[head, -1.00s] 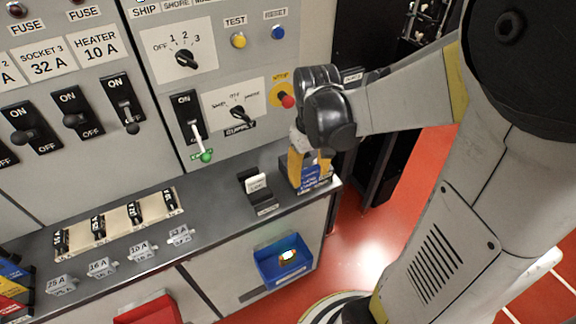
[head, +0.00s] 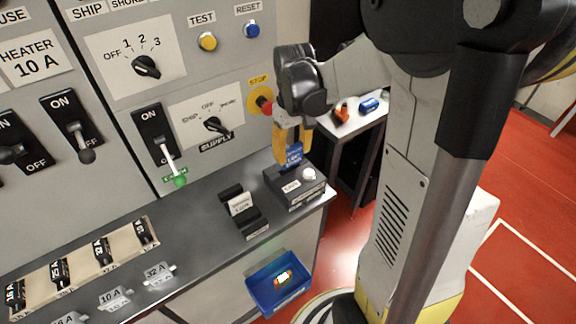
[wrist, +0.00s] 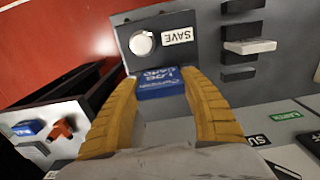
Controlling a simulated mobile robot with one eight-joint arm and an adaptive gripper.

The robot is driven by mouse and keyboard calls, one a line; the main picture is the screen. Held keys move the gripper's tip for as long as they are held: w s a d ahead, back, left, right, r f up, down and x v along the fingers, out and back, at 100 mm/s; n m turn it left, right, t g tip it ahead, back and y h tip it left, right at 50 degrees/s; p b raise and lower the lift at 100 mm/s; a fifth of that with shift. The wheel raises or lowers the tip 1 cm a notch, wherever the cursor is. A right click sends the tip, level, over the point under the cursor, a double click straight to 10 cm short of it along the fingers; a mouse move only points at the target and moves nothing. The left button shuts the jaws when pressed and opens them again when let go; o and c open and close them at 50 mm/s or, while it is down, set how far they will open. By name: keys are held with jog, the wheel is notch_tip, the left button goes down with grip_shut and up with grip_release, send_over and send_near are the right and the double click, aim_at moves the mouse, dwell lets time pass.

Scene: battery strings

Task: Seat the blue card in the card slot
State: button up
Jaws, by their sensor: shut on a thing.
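The blue card (head: 293,154) is upright between the yellow fingers of my gripper (head: 291,138). Its lower edge meets the top of the dark slot box (head: 292,198) at the right end of the bench. How deep it sits in the slot cannot be told. In the wrist view the blue card (wrist: 160,84), lettered "LOG CARD", lies between the fingertips of my gripper (wrist: 160,76), against the grey box top (wrist: 170,52). The slot opening is hidden by the card and fingers. A white button (head: 309,174) is beside the card, labelled SAVE in the wrist view.
A black holder with a white card (head: 241,203) stands left of the box. A blue bin (head: 278,283) hangs below the bench. The panel with the red stop button (head: 264,104) rises close behind. A side table (head: 345,124) with small items stands at the right.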

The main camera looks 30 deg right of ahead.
aim_at(289, 163)
jog(key=shift+w+a+f, duration=0.3)
jog(key=shift+a+f, duration=0.05)
jog(key=shift+f, duration=0.1)
jog(key=shift+f+b, duration=0.95)
jog(key=shift+f, duration=0.85)
jog(key=shift+f, duration=0.1)
jog(key=o, duration=1.1)
jog(key=shift+o, duration=0.2)
